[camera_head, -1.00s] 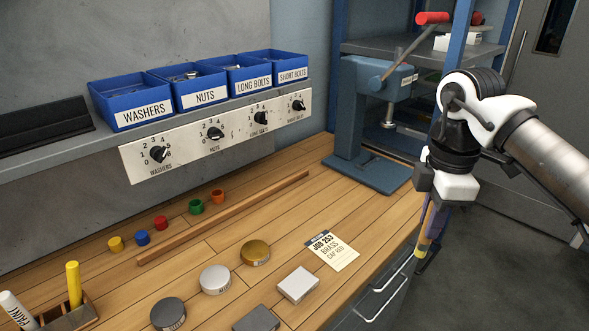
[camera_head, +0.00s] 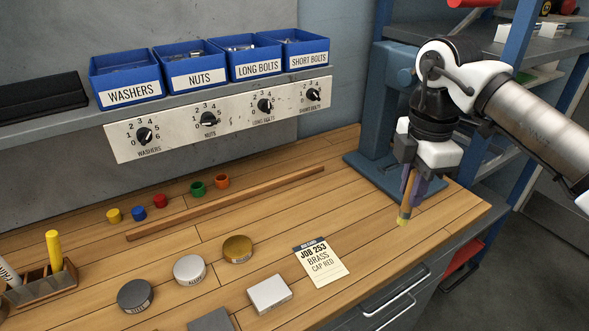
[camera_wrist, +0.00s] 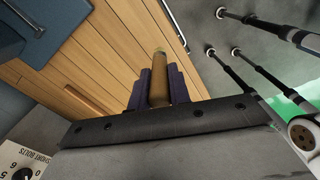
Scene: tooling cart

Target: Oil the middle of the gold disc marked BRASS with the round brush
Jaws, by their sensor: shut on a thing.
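My gripper (camera_head: 412,186) is shut on a round brush with a brown handle and a yellowish tip (camera_head: 402,221), which points down over the right end of the bench. In the wrist view the brush (camera_wrist: 159,80) stands between the purple-grey fingers (camera_wrist: 156,88). The gold disc (camera_head: 238,248) lies flat on the bench, well to the left of my gripper. It is beside a silver disc (camera_head: 190,269), and its label is too small to read surely. The job card (camera_head: 320,263) reads JOB 253, BRASS, CAP RED.
A dark disc (camera_head: 135,295), a light block (camera_head: 269,294) and a grey block (camera_head: 211,321) lie near the gold disc. A wooden strip (camera_head: 230,202) and several coloured caps lie behind. A blue press (camera_head: 377,150) stands at right. Bench between card and brush is clear.

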